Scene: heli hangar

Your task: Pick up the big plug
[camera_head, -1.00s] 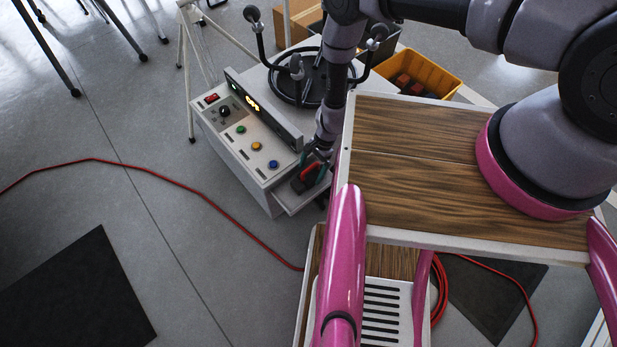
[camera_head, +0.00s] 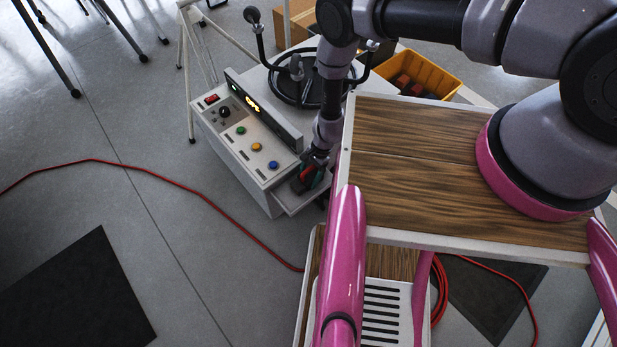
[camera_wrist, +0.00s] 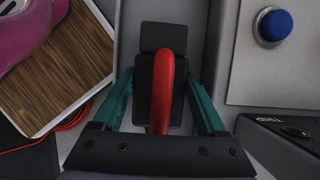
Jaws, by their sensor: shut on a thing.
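The big plug (camera_wrist: 147,80) is a black block with a red curved handle. In the wrist view it lies in the middle, between the two green fingers of my gripper (camera_wrist: 163,105). My gripper is shut on the plug, with a finger close along each side of it. In the head view the plug (camera_head: 305,180) shows as a small black and red shape at the right end of the control box's front ledge. My gripper (camera_head: 312,172) is over it and hides part of it. Whether the plug rests on the ledge or is just above it I cannot tell.
The grey control box (camera_head: 238,140) has green, yellow and blue buttons; the blue button (camera_wrist: 275,25) is near my gripper. A yellow bin (camera_head: 440,78) with dark red-brown items stands behind. A red cable (camera_head: 190,188) crosses the floor. My own wooden-topped base is close on the right.

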